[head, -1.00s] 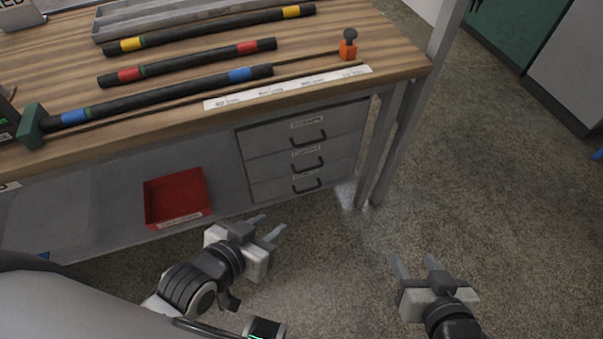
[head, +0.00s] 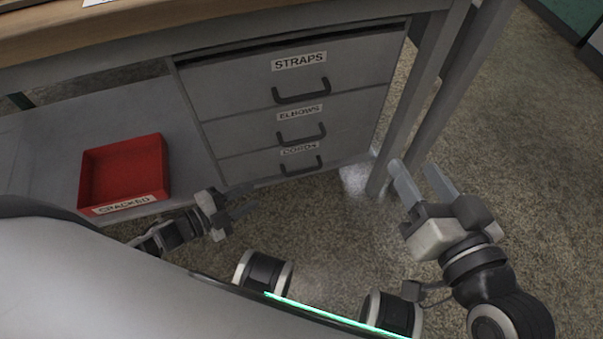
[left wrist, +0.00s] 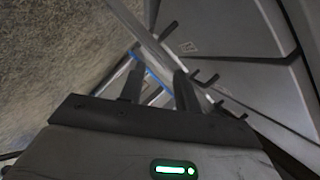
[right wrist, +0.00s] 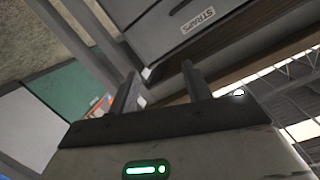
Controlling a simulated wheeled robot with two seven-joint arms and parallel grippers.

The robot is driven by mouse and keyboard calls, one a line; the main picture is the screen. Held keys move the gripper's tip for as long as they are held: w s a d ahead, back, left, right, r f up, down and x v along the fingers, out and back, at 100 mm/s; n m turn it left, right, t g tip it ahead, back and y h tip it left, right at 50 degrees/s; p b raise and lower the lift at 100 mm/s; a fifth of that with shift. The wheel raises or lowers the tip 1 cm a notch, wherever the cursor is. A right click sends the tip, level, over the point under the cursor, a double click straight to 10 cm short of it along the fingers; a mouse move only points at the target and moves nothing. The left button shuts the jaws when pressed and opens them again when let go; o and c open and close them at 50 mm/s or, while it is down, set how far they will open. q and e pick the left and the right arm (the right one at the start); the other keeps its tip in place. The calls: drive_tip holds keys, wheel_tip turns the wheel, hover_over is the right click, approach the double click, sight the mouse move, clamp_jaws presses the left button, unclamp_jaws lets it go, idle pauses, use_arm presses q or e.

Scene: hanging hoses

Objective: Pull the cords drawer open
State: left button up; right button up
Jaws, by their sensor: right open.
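The cords drawer (head: 250,168) is the lowest of three grey drawers under the bench. It looks closed, and its dark bar handle (head: 302,167) is free. My left gripper (head: 243,200) is open and empty, low in front of the drawers and a little left of that handle, apart from it. Its two spread fingers (left wrist: 157,88) also show in the left wrist view, with drawer handles beyond them. My right gripper (head: 411,172) is open and empty, to the right of the drawers near the bench leg. In the right wrist view its fingers (right wrist: 162,80) are apart.
The straps drawer (head: 235,85) and elbows drawer (head: 235,132) are above, both closed. A red bin (head: 90,185) marked CRACKED sits on the lower shelf (head: 40,150) at left. A bench leg (head: 425,95) stands right of the drawers. The floor in front is clear.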

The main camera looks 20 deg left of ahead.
sight(298, 174)
use_arm(q)
drive_tip(key=b+x, duration=0.5)
drive_tip(key=x, duration=0.9)
drive_tip(key=shift+w+d, duration=0.25)
drive_tip(key=shift+d, duration=0.05)
drive_tip(key=shift+w+d, duration=0.25)
drive_tip(key=shift+w, duration=0.1)
use_arm(e)
drive_tip(key=shift+w+r+n+t+y, duration=0.2)
drive_tip(key=shift+w+r+t+y, duration=0.15)
drive_tip(key=shift+r+t, duration=0.3)
drive_tip(key=shift+w+r+n+t+y, duration=0.2)
drive_tip(key=shift+w+r+t+y, duration=0.15)
drive_tip(key=shift+r, duration=0.55)
drive_tip(key=shift+w+r+n+t+y, duration=0.2)
drive_tip(key=shift+w+r+t+y, duration=0.1)
drive_tip(key=shift+r+t, duration=0.4)
use_arm(q)
clamp_jaws()
